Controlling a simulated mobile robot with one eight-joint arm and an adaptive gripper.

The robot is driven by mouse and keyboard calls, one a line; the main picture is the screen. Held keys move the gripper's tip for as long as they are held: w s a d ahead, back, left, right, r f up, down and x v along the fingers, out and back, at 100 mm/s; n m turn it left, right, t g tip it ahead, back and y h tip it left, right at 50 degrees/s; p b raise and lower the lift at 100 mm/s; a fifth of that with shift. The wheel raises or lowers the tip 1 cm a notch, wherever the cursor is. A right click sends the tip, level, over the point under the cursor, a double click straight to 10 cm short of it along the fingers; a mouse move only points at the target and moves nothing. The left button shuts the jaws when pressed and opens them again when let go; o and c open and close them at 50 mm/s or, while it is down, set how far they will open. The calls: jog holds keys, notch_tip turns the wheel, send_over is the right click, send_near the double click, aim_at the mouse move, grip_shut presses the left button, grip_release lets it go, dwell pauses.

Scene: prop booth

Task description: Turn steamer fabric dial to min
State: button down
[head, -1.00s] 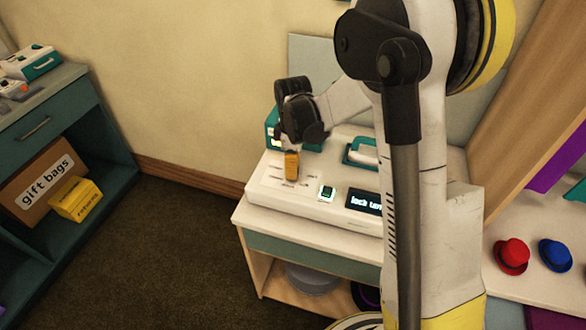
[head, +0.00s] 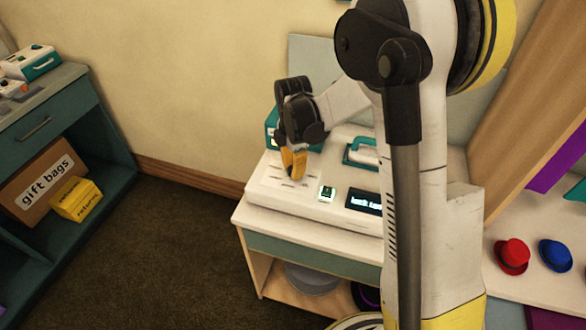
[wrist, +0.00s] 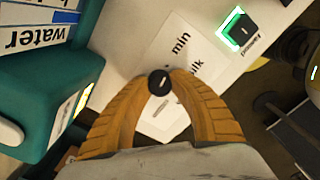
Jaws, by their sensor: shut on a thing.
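The white steamer (head: 268,188) stands on a small cabinet, with a dark display (head: 363,202) and a green-lit square switch (head: 327,192) on its front. In the wrist view the dark round fabric dial (wrist: 159,82) sits between the orange fingertips of my gripper (wrist: 160,84), which are shut on it. The dial carries a short light mark. The word "min" is printed above it, and a partly hidden word ending in "lk" is to its right. In the head view my gripper (head: 293,170) points down onto the panel and hides the dial.
A teal box marked "water" (wrist: 40,100) stands close to my gripper. A teal-and-white iron-like handpiece (head: 362,152) lies on the steamer's back. Red (head: 513,254) and blue (head: 556,254) hats sit on the right shelf. The floor at left is clear.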

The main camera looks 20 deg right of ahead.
dwell(0.4)
jog(key=c, duration=1.1)
grip_release()
jog(key=shift+r, duration=0.1)
notch_tip(320, 180, up, 12)
jog(key=s+r+m+t, duration=0.2)
jog(key=s+m+t, duration=0.1)
jog(key=s+m, duration=0.7)
jog(key=s+r+m+t, duration=0.3)
jog(key=s+m+t, duration=0.1)
jog(key=s+m, duration=0.6)
jog(key=shift+r, duration=0.15)
